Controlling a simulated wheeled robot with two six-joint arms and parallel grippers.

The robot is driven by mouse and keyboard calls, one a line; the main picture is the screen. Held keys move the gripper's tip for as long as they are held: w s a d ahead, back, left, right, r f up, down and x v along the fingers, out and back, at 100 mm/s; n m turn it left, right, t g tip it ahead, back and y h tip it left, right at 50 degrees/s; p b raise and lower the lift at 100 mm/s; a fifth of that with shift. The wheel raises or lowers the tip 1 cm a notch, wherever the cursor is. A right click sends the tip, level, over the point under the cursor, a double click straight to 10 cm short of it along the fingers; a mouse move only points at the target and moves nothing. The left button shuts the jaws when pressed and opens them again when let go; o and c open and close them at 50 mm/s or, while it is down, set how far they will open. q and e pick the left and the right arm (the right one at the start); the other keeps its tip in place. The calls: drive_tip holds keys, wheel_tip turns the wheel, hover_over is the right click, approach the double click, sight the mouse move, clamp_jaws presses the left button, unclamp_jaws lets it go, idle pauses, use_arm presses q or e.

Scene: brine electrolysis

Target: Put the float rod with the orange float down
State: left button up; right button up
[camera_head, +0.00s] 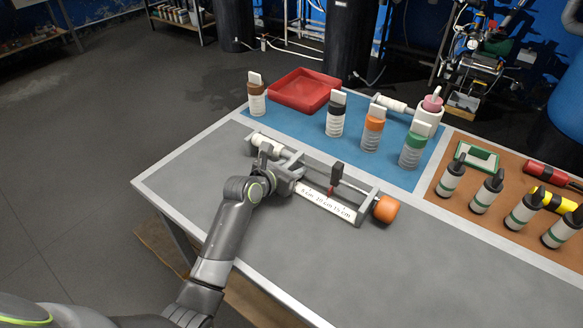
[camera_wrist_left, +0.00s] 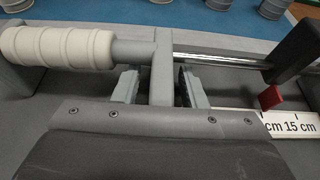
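The float rod (camera_head: 353,188) lies across a grey measuring stand (camera_head: 370,207) on the grey table. Its orange float (camera_head: 386,208) is at the right end, beyond the stand, and its white ribbed handle (camera_head: 266,145) is at the left end. The handle also shows in the left wrist view (camera_wrist_left: 58,47). My left gripper (camera_head: 283,174) is at the stand's left end. In the left wrist view its fingers (camera_wrist_left: 160,88) stand either side of a grey upright, with narrow gaps; they look open. My right gripper is not in view.
A scale strip (camera_head: 325,203) and a black slider with a red pointer (camera_head: 337,175) are at the stand. Dark-capped bottles (camera_head: 487,192) stand right. The front table is clear.

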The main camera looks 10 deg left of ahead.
use_arm(q)
drive_tip(key=shift+s+a+r, duration=0.25)
drive_tip(key=shift+s+r, duration=0.1)
drive_tip(key=shift+s, duration=0.15)
drive_tip(key=p+v, duration=0.1)
drive_tip(key=v, duration=0.9)
drive_tip(key=shift+s+a+r, duration=0.15)
drive_tip(key=shift+s, duration=0.2)
